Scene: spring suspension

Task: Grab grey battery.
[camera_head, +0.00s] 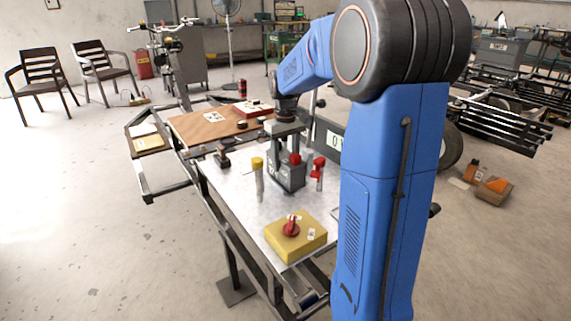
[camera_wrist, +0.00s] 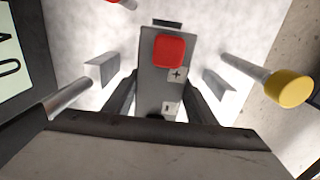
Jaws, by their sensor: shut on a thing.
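The grey battery (camera_head: 287,177) stands upright on the white table, with a red terminal (camera_head: 295,158) on top. In the wrist view the battery (camera_wrist: 152,78) is in the middle, with the red terminal and plus and minus marks on its top. My gripper (camera_head: 287,146) points straight down over the battery. In the wrist view its dark fingers lie along both sides of the battery, and it is shut on it. The battery's underside is hidden, so I cannot tell whether it touches the table.
A yellow-capped post (camera_head: 258,178) stands left of the battery and a red-topped post (camera_head: 318,172) right of it. A yellow box with a red rotary switch (camera_head: 295,239) sits at the table's front. A numbered dark panel (camera_wrist: 18,60) is close on the wrist view's left.

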